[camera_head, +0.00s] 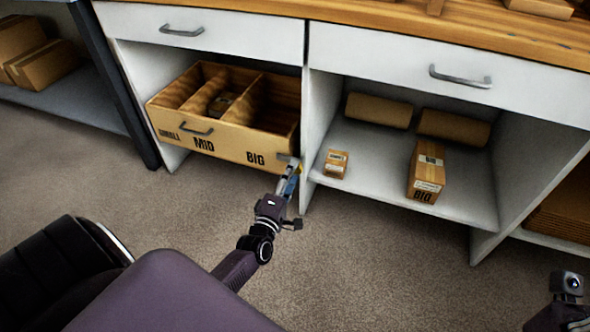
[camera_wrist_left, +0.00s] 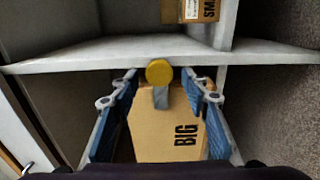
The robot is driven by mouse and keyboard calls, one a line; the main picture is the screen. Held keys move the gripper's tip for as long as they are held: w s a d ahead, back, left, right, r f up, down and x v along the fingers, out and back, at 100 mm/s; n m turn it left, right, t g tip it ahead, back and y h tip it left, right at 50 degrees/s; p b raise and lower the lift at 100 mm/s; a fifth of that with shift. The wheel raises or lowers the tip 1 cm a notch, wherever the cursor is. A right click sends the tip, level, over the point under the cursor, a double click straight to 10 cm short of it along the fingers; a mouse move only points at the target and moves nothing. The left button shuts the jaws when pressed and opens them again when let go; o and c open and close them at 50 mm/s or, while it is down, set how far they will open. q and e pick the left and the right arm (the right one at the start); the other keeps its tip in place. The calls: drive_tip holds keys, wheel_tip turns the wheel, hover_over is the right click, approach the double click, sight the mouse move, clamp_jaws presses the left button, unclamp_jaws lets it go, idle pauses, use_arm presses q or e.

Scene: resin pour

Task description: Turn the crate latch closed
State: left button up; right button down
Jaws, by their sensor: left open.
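The wooden crate (camera_head: 225,143), its front lettered MID and BIG, sits in the left bay of the cabinet. Its front also shows in the left wrist view (camera_wrist_left: 155,135). The latch has a round yellow knob (camera_wrist_left: 159,72) by the white divider's edge, with a short grey bar (camera_wrist_left: 161,97) reaching from it over the crate's end. My left gripper (camera_head: 293,170) is at the crate's right front corner. Its blue fingers are open, one on each side of the latch, with visible gaps. Contact cannot be seen. My right gripper's fingers are out of view.
The white divider (camera_head: 309,140) stands right of the crate. The right bay holds a small box (camera_head: 336,164), a BIG box (camera_head: 428,172) and two brown rolls (camera_head: 380,110). Drawers with grey handles (camera_head: 460,77) are above. The carpet in front is clear.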

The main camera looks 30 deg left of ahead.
use_arm(q)
drive_tip(key=v, duration=0.9)
